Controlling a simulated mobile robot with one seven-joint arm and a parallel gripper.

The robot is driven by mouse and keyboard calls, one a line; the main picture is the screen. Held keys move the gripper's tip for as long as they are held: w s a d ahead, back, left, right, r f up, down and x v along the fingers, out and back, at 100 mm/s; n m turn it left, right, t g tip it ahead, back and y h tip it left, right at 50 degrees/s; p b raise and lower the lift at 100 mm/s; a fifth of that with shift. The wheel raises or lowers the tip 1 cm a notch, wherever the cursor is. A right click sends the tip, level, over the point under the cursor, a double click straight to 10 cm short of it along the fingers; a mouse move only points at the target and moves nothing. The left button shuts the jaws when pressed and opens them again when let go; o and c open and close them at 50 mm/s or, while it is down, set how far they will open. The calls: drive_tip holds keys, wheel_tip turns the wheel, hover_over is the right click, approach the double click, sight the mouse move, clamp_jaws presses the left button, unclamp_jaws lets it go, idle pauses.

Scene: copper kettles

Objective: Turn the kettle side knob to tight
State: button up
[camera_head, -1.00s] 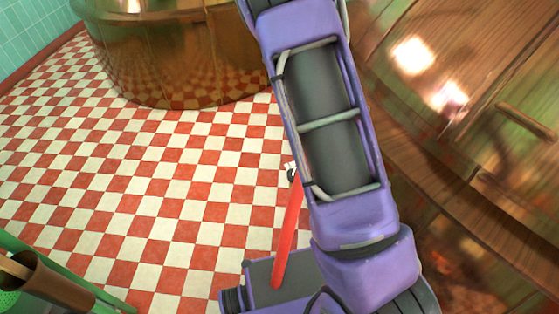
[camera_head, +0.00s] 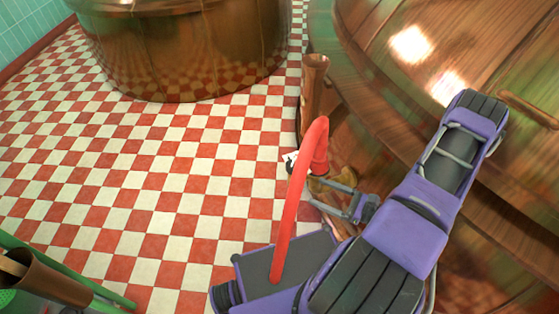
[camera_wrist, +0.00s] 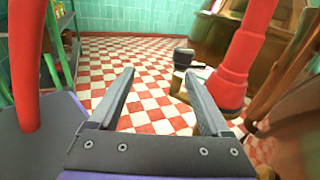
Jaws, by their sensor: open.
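The near copper kettle (camera_head: 400,110) fills the right of the head view. My gripper (camera_head: 313,192) is beside its lower wall, close to a red curved pipe (camera_head: 296,195). In the wrist view my gripper (camera_wrist: 160,72) is open with nothing between its fingers. Beyond the right fingertip is a small dark part (camera_wrist: 183,57) over a white piece; I cannot tell if it is the side knob. The thick red pipe (camera_wrist: 234,65) stands just right of it. A brass-coloured part (camera_head: 346,175) shows behind my gripper in the head view. The knob's setting cannot be read.
A second copper kettle (camera_head: 185,50) stands at the back. A brown post (camera_head: 313,85) rises beside the near kettle. A brown tube and green rail (camera_head: 85,290) are at lower left. The red-and-white checked floor (camera_head: 150,170) is clear between them.

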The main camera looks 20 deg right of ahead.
sight(287, 163)
drive_tip(key=w+a+m+h, duration=0.1)
drive_tip(key=w+a, duration=0.1)
drive_tip(key=w, duration=0.3)
drive_tip(key=w+a+m+t, duration=0.1)
drive_tip(key=w+a, duration=0.1)
drive_tip(key=w, duration=0.3)
drive_tip(key=w+a+t+h+b, duration=0.1)
drive_tip(key=w+a, duration=0.1)
drive_tip(key=w, duration=0.3)
drive_tip(key=shift+w+a+f+m+h, duration=0.2)
drive_tip(key=shift+a+f+m+h, duration=0.1)
drive_tip(key=shift+a+m, duration=0.1)
drive_tip(key=shift+c, duration=0.2)
clamp_jaws()
